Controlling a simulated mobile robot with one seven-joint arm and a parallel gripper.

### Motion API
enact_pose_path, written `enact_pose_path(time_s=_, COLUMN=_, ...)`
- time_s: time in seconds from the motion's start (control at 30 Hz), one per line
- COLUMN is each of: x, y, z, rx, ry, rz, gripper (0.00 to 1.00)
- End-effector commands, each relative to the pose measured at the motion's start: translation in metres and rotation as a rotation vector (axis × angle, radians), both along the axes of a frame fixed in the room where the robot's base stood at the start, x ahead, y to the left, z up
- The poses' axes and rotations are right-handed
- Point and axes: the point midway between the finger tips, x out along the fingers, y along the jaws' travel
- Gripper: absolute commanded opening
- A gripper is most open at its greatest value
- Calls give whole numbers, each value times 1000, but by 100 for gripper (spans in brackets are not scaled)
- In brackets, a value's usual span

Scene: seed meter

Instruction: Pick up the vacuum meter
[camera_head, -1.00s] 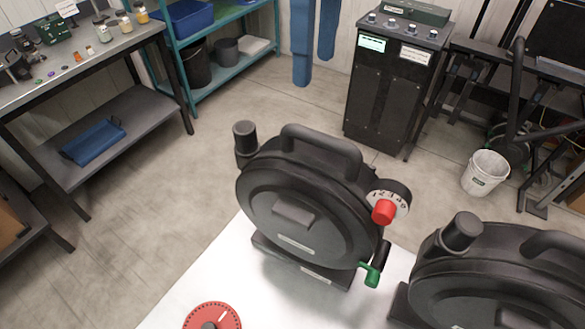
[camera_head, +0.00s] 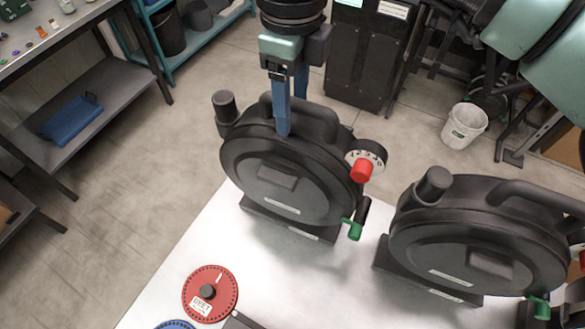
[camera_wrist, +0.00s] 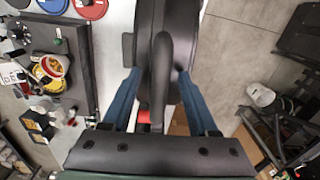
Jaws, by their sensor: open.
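Two similar black drum-shaped meters stand on a white table; their labels are too small to read, so I cannot tell by name which is the vacuum meter. The left meter (camera_head: 275,175) has a top carry handle (camera_head: 318,118), a red knob (camera_head: 362,170) on a white dial and a green-tipped crank (camera_head: 351,229). My gripper (camera_head: 285,130) is open over this meter's top. In the wrist view its blue fingers (camera_wrist: 158,74) stand on either side of the dark handle (camera_wrist: 163,85). The right meter (camera_head: 480,240) stands apart. Whether the fingers touch the handle cannot be told.
The white table (camera_head: 190,265) also bears a red seed disc (camera_head: 210,293) and part of a blue disc (camera_head: 175,324). A workbench (camera_head: 60,45) is at the left. A white bucket (camera_head: 464,126) stands on the floor behind the right meter.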

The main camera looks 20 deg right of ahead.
Motion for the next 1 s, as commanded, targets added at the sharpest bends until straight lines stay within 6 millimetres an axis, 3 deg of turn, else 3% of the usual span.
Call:
enact_pose_path(time_s=0.2, x=0, y=0, z=-1, rx=0, ry=0, rz=0, gripper=60)
enact_pose_path(time_s=0.53, x=0, y=0, z=-1, rx=0, ry=0, rz=0, gripper=0)
enact_pose_path(time_s=1.0, x=0, y=0, z=0, rx=1, ry=-1, rz=1, gripper=0)
